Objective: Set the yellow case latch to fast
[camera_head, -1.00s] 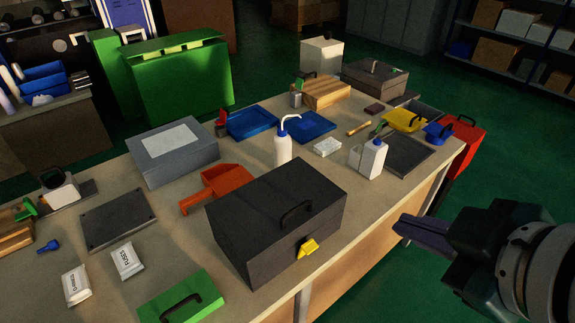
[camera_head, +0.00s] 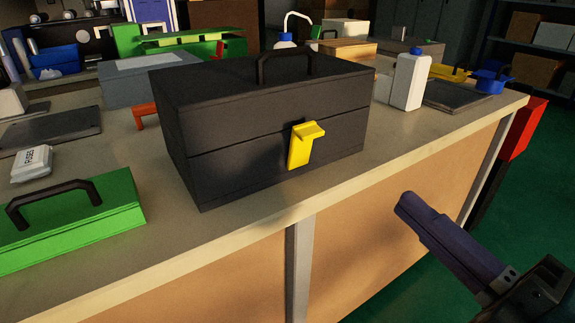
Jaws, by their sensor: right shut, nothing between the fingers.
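The yellow latch (camera_head: 302,148) is on the front face of a large dark grey case (camera_head: 240,160), right of its middle. Its upper part sticks out and its lower part hangs down at a slight tilt. The case stands closed near the bench's front edge, with a black handle (camera_head: 284,62) on its lid. My right gripper (camera_head: 408,205) is shut and empty. It is in front of the bench, to the right of and below the latch, apart from it. My left gripper is not in view.
A green case (camera_head: 75,235) with a black handle lies at the left on the bench (camera_head: 250,225). A white bottle (camera_head: 408,80) stands right of the dark case, with a dark tray (camera_head: 455,97) beyond. A red box (camera_head: 523,130) is at the far right. The space before the bench is free.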

